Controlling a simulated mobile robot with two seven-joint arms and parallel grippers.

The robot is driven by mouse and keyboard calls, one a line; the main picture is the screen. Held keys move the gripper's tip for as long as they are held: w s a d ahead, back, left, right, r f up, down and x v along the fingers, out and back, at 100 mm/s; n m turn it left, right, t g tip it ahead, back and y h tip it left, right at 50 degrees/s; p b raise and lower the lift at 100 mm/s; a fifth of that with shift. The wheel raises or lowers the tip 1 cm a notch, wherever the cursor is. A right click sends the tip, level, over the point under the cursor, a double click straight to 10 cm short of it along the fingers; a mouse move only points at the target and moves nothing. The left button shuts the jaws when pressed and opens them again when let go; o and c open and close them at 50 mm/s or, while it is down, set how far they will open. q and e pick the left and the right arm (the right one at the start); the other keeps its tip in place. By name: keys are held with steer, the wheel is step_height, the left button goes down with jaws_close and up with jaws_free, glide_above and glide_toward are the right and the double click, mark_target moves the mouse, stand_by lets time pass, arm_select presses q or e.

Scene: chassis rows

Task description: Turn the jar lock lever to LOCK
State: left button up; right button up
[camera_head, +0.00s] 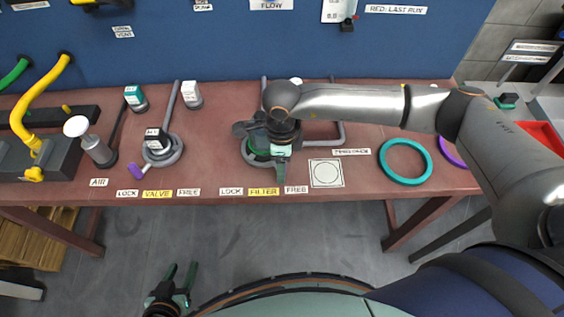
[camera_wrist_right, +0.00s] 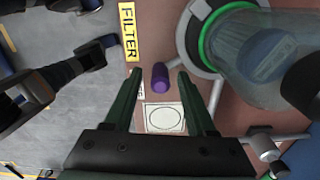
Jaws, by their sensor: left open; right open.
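The clear filter jar (camera_wrist_right: 255,60) stands in a round grey collar with a green ring, at the right of the right wrist view. In the head view my right arm hides most of it; part of its collar (camera_head: 250,158) shows. The purple lever knob (camera_wrist_right: 161,78) lies between the open fingers of my right gripper (camera_wrist_right: 158,74), beside the partly hidden FREE label (camera_wrist_right: 139,88). Contact cannot be told. In the head view my right gripper (camera_head: 281,151) is over the filter station. My left gripper (camera_head: 181,272) is open and empty, low in front of the table.
The FILTER label (camera_head: 264,191) sits between LOCK (camera_head: 231,191) and FREE (camera_head: 296,189) on the table's front edge. A second station with its own purple knob (camera_head: 136,170) stands left. A teal ring (camera_head: 405,161) lies right; a marked white square (camera_head: 326,173) lies nearer.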

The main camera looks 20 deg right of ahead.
jaws_close()
stand_by(1.3)
